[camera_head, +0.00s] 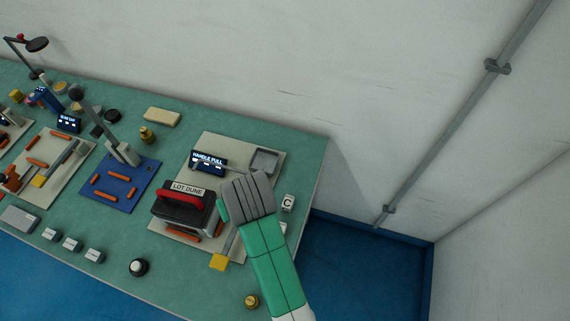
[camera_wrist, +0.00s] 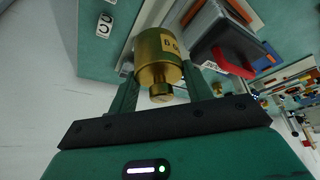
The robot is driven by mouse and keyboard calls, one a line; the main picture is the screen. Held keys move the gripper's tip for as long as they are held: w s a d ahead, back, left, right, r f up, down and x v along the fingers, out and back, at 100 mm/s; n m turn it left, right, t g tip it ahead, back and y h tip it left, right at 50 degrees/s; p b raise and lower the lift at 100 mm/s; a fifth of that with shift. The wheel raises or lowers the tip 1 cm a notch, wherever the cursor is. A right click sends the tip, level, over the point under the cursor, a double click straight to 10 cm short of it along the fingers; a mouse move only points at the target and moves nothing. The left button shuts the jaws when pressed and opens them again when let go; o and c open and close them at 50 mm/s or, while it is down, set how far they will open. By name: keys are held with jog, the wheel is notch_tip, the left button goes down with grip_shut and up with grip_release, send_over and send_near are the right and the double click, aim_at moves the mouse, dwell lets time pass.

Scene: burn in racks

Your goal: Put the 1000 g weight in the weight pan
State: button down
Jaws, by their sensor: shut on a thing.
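My gripper (camera_wrist: 160,84) is shut on a brass weight (camera_wrist: 157,55) with a knob, held between the two green fingers in the wrist view. Its pale label shows only part of its figures, so I cannot read the full value. In the head view my gripper (camera_head: 246,196) is over the right-hand station, beside the black box, and hides the held weight. A shallow grey square tray (camera_head: 264,161), which looks like the weight pan, lies behind it at the back right of the station's beige board (camera_head: 238,145). The tray looks empty.
A black box with a red handle (camera_head: 180,197), marked LOT DUNE, stands left of my gripper. A lit HANDLE PULL display (camera_head: 208,161) stands behind it. Other brass weights stand at the back (camera_head: 147,135) and front edge (camera_head: 251,301). A C block (camera_head: 288,202) is at right.

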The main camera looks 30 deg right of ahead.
jog(key=w+d+f+b, duration=0.3)
jog(key=d+f+b, duration=0.2)
jog(key=d+f, duration=0.3)
jog(key=shift+m+t, duration=0.3)
jog(key=w+d+b, duration=0.1)
jog(key=w+b, duration=0.1)
jog(key=w, duration=0.3)
jog(key=w+d+f+b, duration=0.1)
jog(key=w+d, duration=0.1)
jog(key=w, duration=0.3)
jog(key=w+d+b, duration=0.1)
jog(key=w+b, duration=0.1)
jog(key=w, duration=0.3)
jog(key=shift+w+d+f+b, duration=0.15)
jog(key=shift+d+b, duration=0.15)
jog(key=shift+d, duration=0.05)
jog(key=shift+f+b, duration=0.75)
jog(key=shift+f, duration=1)
jog(key=shift+f, duration=0.15)
jog(key=c, duration=0.6)
grip_release()
jog(key=shift+c, duration=0.2)
jog(key=shift+f, duration=0.1)
